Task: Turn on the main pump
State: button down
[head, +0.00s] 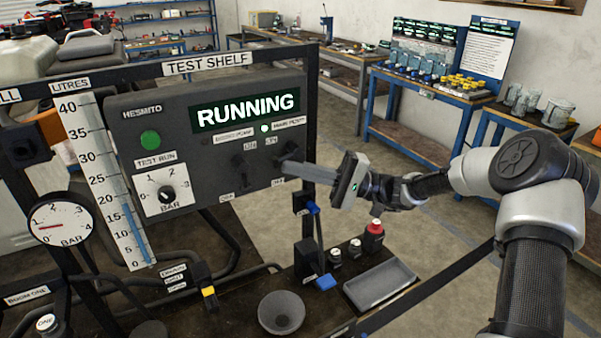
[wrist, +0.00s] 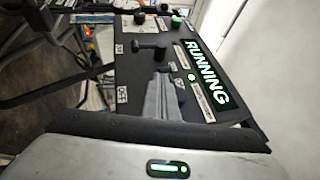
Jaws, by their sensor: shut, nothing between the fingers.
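The dark control panel (head: 215,165) has a screen (head: 245,110) that reads RUNNING. Below it are two lever switches with small labels. The left one, under what looks like a booster pump label, is the booster switch (head: 240,166); it also shows in the wrist view (wrist: 150,48). The right one, the main pump switch (head: 268,160), is mostly hidden by my fingers. The lamp (head: 265,128) beside the main pump label is lit. My gripper (head: 284,167) is shut and empty, fingertips at the main pump switch; I cannot tell whether they touch it.
A green button (head: 150,139) and a bar knob (head: 167,193) sit on the panel's left. A pressure gauge (head: 62,218) and a litre scale (head: 110,185) stand further left. Below are a grey tray (head: 380,285), a red-capped bottle (head: 374,238) and a funnel (head: 281,312).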

jog(key=shift+s+a+r+m+t+y, duration=0.1)
jog(key=shift+a+m+t+y, duration=0.05)
jog(key=shift+m+y, duration=0.25)
jog(key=shift+s+a+m+t+y, duration=0.15)
jog(key=shift+m+y, duration=0.15)
jog(key=shift+y, duration=0.2)
jog(key=shift+w, duration=0.1)
jog(key=d+f+b, duration=0.3)
jog(key=d+f, duration=0.4)
jog(key=d, duration=0.2)
jog(key=shift+d+f, duration=0.35)
jog(key=shift+f, duration=0.05)
